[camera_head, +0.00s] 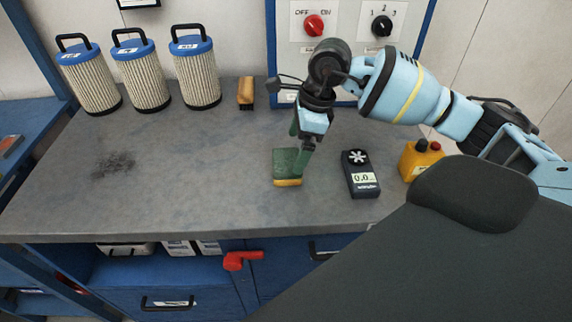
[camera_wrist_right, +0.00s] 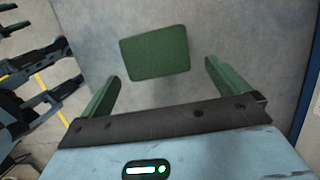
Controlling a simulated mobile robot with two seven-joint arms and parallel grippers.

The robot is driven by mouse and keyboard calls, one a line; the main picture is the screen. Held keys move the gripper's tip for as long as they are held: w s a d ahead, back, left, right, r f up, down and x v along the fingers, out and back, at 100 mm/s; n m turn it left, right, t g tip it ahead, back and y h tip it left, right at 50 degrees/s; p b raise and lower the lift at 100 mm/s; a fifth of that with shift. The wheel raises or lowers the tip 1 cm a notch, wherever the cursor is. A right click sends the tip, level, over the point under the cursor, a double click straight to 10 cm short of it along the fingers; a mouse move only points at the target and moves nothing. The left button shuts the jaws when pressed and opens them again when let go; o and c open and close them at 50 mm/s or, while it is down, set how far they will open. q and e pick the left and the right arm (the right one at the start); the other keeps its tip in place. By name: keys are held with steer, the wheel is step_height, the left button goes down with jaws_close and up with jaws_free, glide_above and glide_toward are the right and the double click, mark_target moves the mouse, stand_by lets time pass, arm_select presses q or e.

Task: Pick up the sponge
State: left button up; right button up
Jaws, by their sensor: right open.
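The sponge (camera_head: 287,167) lies on the grey workbench, green on top with a yellow lower layer at its front edge. In the right wrist view the sponge (camera_wrist_right: 155,53) shows as a green rectangle ahead of the fingers, between their lines. My left gripper does not show in the head view.
A wooden-handled brush (camera_head: 246,93) stands behind. Several filter cartridges (camera_head: 142,77) line the back left. A switch panel (camera_head: 344,75) is behind my arm. The bench's left middle is clear, with a dark smudge.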

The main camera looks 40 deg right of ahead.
mark_target(288, 161)
steer(key=shift+a+f, duration=0.1)
steer(key=shift+f, duration=0.05)
steer(key=x, duration=0.4)
steer(key=shift+a+p, duration=0.3)
steer(key=shift+a, duration=0.1)
steer(key=shift+f, duration=0.35)
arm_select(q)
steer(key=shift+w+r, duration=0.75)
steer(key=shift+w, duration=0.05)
arm_select(e)
steer(key=c, duration=0.8)
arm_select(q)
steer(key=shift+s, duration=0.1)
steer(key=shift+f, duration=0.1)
arm_select(e)
steer(key=shift+r, duration=0.1)
